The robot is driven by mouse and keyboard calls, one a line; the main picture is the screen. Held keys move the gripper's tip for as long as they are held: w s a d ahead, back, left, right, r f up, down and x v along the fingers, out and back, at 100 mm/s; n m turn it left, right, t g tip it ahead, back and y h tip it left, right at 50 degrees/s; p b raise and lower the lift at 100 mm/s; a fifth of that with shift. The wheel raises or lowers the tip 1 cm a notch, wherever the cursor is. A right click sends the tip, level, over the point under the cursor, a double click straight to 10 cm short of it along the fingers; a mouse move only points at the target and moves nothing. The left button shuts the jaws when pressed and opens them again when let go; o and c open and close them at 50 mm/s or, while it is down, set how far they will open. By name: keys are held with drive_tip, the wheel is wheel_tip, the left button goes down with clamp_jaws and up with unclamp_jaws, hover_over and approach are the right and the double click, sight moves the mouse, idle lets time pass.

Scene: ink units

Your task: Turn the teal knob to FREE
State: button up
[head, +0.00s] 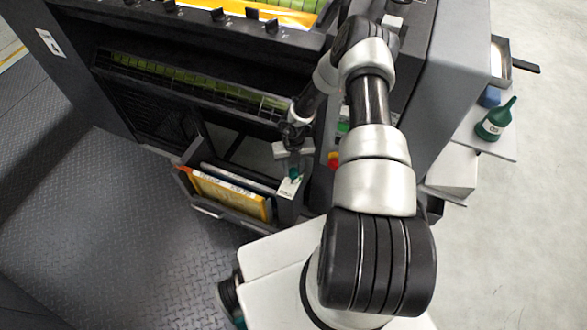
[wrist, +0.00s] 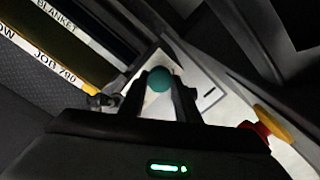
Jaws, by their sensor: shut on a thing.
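The teal knob (head: 295,173) sits on a small pale plate (head: 288,187) beside the folder bin, low on the dark machine. In the wrist view the knob (wrist: 159,79) shows as a round teal top between my two fingers. My gripper (wrist: 160,90) is shut on it, one finger on each side. In the head view my gripper (head: 293,160) reaches down to the knob from above. A short dark mark shows on the plate to the right of the knob in the wrist view. The plate's lettering is too small to read, so I cannot tell the knob's setting.
A bin (head: 208,208) with yellow and white folders stands just left of the knob. A red and yellow button (wrist: 265,127) is close on the right of my gripper. A green bottle (head: 495,121) stands on a white shelf farther right. Ribbed floor lies open at left.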

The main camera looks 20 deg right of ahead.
sight(294, 172)
drive_tip(key=shift+m, duration=0.6)
drive_tip(key=o, duration=1)
drive_tip(key=shift+o, duration=0.2)
wheel_tip(294, 172, up, 17)
drive_tip(key=p, duration=0.3)
drive_tip(key=shift+r+p, duration=0.2)
drive_tip(key=shift+p, duration=0.2)
